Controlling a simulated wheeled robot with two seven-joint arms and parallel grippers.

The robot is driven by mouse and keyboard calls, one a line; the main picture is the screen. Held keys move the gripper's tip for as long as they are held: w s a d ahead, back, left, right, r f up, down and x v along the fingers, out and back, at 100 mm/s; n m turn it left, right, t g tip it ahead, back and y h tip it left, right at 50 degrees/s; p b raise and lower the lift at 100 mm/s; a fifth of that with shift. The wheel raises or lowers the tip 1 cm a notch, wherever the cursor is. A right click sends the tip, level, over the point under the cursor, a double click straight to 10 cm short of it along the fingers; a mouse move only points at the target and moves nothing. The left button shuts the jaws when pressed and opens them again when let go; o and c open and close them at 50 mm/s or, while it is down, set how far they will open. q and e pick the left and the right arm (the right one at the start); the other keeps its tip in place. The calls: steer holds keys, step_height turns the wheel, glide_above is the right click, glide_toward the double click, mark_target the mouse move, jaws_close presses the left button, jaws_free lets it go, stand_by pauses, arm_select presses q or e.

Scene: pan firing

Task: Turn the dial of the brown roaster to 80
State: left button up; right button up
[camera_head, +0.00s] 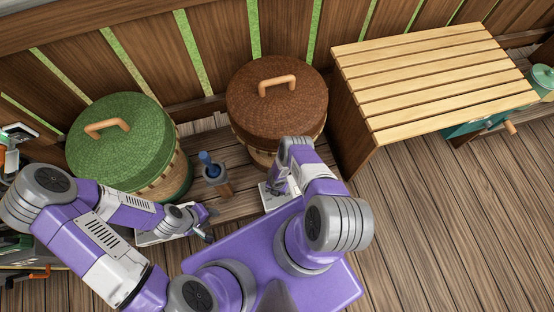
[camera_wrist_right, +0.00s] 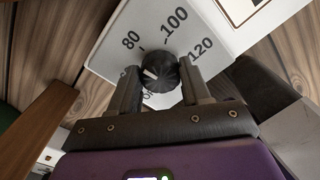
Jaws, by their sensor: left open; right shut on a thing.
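The brown roaster (camera_head: 250,105) is a round woven basket with a tan lid handle, at the top centre of the head view. In the right wrist view its white dial plate (camera_wrist_right: 105,62) carries 80, 100 and 120. The black dial (camera_wrist_right: 162,70) has a white mark on its left side; the exact value it points to is unclear. My right gripper (camera_wrist_right: 160,88) is shut on the dial, one finger on each side. In the head view the right gripper (camera_head: 275,187) is at the plate in front of the roaster, and the dial is hidden. My left gripper (camera_head: 209,223) is open and empty.
A green woven basket (camera_head: 115,150) stands at the left. A blue-topped tool (camera_head: 210,165) stands in a small holder between the baskets. A slatted wooden table (camera_head: 425,75) is at the right, beside a teal box (camera_head: 470,128). The floor at lower right is clear.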

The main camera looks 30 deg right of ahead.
steer(key=shift+m, duration=0.6)
steer(key=o, duration=1.1)
steer(key=shift+c, duration=0.2)
steer(key=shift+r+p, duration=0.1)
steer(key=shift+p, duration=0.2)
step_height(320, 180, up, 7)
steer(key=p, duration=0.7)
steer(key=shift+r, duration=0.2)
steer(key=shift+r, duration=0.1)
